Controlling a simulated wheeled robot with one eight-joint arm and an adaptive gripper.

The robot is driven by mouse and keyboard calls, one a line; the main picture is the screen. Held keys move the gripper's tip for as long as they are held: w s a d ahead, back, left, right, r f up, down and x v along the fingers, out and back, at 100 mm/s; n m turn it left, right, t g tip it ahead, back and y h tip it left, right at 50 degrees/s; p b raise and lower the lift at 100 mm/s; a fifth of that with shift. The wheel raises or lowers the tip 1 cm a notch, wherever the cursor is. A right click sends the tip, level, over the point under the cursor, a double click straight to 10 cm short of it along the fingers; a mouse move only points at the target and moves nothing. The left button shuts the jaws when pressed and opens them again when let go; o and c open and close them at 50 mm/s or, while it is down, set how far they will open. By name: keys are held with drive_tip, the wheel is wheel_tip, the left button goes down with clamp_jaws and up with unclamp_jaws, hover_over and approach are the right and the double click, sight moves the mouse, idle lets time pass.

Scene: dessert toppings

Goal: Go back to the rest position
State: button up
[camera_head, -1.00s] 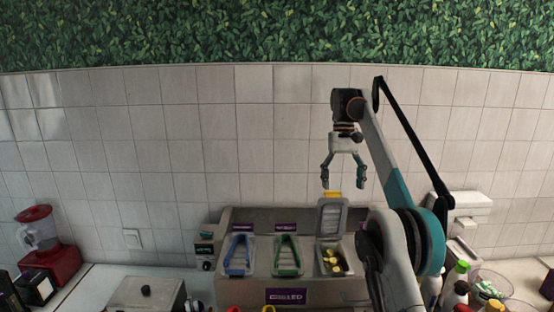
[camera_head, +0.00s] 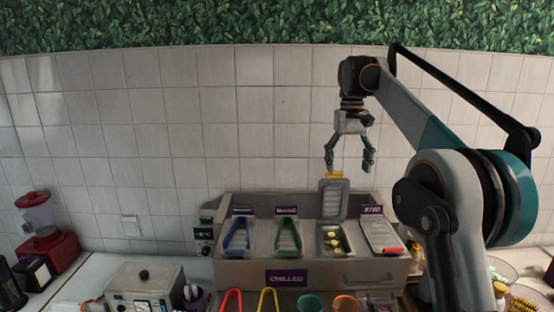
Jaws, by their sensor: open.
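My gripper (camera_head: 349,162) is open and empty in the head view. It points down, with its two fingers spread, above the raised lid of a topping compartment. The grey lid (camera_head: 333,200) stands upright with a yellow handle at its top, close below the fingertips. I cannot tell whether the left fingertip touches the handle. The open compartment (camera_head: 335,241) under it holds several pale yellow pieces. My arm reaches in from the right.
The chilled unit (camera_head: 240,272) stands against the tiled wall. A red blender (camera_head: 44,240) is at far left, a metal box (camera_head: 143,284) front left. The space above is clear.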

drive_tip(key=s+f+t+b, duration=0.8)
drive_tip(key=s+f+b, duration=1.5)
drive_tip(key=s+f, duration=1.6)
drive_tip(key=shift+f, duration=0.85)
